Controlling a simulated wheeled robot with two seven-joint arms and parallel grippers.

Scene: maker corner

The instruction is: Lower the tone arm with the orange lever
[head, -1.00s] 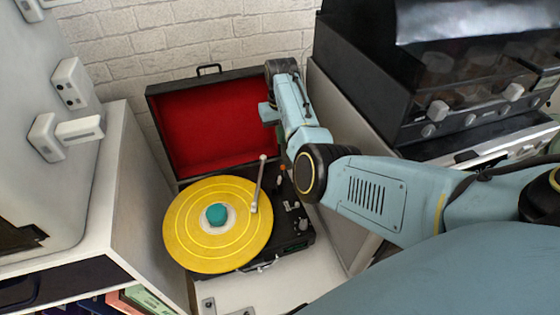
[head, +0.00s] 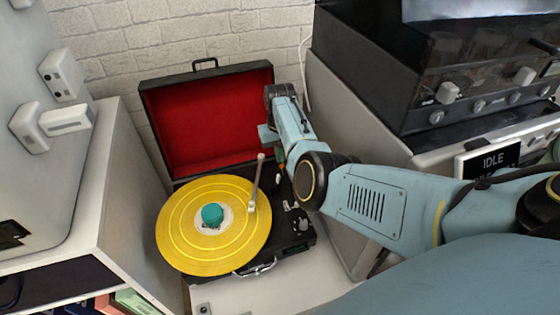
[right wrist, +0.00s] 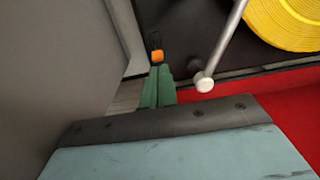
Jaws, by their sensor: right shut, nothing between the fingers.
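A black case record player (head: 300,243) with a red-lined open lid (head: 215,125) holds a yellow record (head: 185,232). The silver tone arm (head: 256,183) reaches over the record's right part; whether its head touches the record I cannot tell. In the right wrist view the tone arm (right wrist: 222,45) ends in a pale round weight. The orange lever (right wrist: 157,56) shows just beyond the fingertips of my right gripper (right wrist: 160,70). That gripper is shut and empty, its green fingers together, close to the lever; contact is unclear. My left gripper is not in view.
A teal centre piece (head: 212,214) sits on the record. A grey cabinet side (head: 345,150) stands close right of the player, with a dark machine (head: 385,70) on top. A display (head: 490,162) reads IDLE. A white cabinet (head: 115,190) stands left.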

